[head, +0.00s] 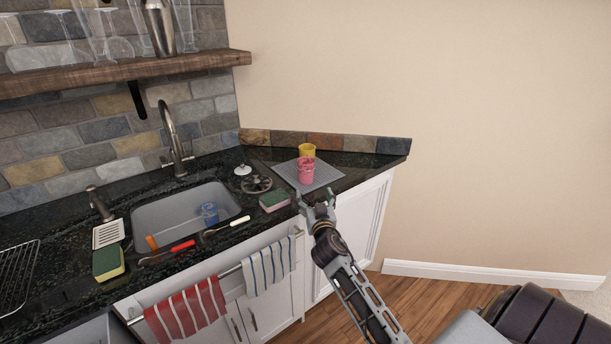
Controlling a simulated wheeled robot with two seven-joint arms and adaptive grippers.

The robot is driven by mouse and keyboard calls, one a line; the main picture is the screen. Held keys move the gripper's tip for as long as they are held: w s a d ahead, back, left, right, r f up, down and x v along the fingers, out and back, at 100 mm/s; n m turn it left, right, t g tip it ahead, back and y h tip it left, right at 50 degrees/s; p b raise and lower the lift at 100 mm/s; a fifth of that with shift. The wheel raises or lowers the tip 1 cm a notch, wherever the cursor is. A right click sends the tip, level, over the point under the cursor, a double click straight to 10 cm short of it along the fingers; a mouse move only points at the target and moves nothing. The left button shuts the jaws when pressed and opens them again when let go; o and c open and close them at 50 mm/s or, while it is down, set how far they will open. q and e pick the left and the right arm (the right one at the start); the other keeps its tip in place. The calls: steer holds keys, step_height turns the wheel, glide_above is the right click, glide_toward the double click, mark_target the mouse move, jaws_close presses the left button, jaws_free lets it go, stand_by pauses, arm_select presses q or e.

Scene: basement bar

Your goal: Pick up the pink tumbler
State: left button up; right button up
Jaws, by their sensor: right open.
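The pink tumbler (306,171) stands upright on a grey square mat (325,173) at the right part of the dark counter. A yellow tumbler (307,150) stands right behind it on the same mat. My right gripper (317,196) is open, just in front of the pink tumbler at the counter's front edge. Its fingers appear empty, with the tumbler a little beyond them. My left gripper is not in view.
A green-and-pink sponge (274,201) and a dark round object (257,184) lie left of the mat. The sink (180,222) has a blue cup (210,213) in it. Tools with red and white handles lie along the front edge. A wooden shelf (120,71) with glasses hangs above.

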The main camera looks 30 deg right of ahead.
glide_toward(308, 177)
steer(key=shift+x, duration=1.15)
steer(key=shift+p+x, duration=0.35)
steer(key=shift+x, duration=1)
steer(key=shift+w+d+r, duration=0.1)
steer(key=shift+w+r, duration=0.05)
steer(key=shift+w, duration=0.15)
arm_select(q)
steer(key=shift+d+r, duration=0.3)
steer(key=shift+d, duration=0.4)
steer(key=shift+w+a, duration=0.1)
